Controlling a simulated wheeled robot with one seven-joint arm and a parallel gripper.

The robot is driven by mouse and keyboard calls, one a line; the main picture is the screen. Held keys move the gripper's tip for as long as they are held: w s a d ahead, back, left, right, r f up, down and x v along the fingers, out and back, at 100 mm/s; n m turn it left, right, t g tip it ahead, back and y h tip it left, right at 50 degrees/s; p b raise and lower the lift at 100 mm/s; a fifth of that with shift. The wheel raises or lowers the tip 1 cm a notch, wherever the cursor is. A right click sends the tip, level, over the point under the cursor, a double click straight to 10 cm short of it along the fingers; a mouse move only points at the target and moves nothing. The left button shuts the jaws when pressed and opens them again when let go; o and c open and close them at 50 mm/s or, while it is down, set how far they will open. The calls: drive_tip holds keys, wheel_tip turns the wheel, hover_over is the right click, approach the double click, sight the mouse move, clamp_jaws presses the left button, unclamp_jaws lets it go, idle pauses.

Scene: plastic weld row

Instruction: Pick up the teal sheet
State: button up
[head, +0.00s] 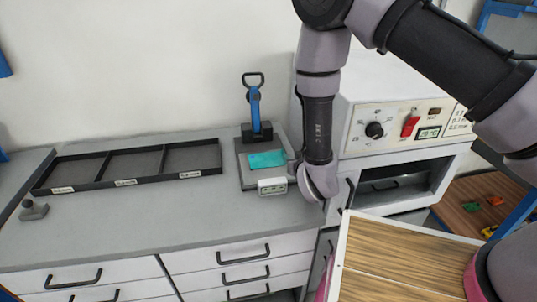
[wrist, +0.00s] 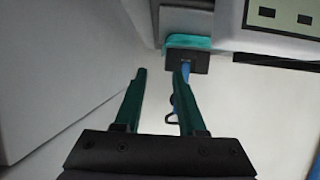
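The teal sheet (head: 267,160) lies flat on the grey plate (head: 246,179) of a small press with a blue lever (head: 255,107). In the wrist view a teal edge (wrist: 184,42) shows near the top, beside the press's black block (wrist: 187,62). My gripper (wrist: 161,73) is open and empty, with its two dark green fingers apart. The teal edge lies beyond the fingertips and does not touch them. In the head view my wrist is just right of the press, and the fingers are hidden.
A small digital display (head: 272,186) stands at the plate's front edge. A black divided tray (head: 131,182) lies left on the grey bench (head: 120,227). A white machine with knobs (head: 400,125) stands close on the right. Bench space in front of the tray is mostly clear.

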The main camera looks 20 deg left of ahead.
sight(272, 159)
drive_tip(key=x, duration=0.4)
drive_tip(key=shift+w+a+f, duration=0.15)
drive_tip(key=shift+w, duration=0.05)
drive_tip(key=shift+x, duration=2.65)
drive_tip(key=shift+s+a+f, duration=0.15)
drive_tip(key=shift+s+f, duration=0.05)
drive_tip(key=shift+s, duration=0.05)
clamp_jaws()
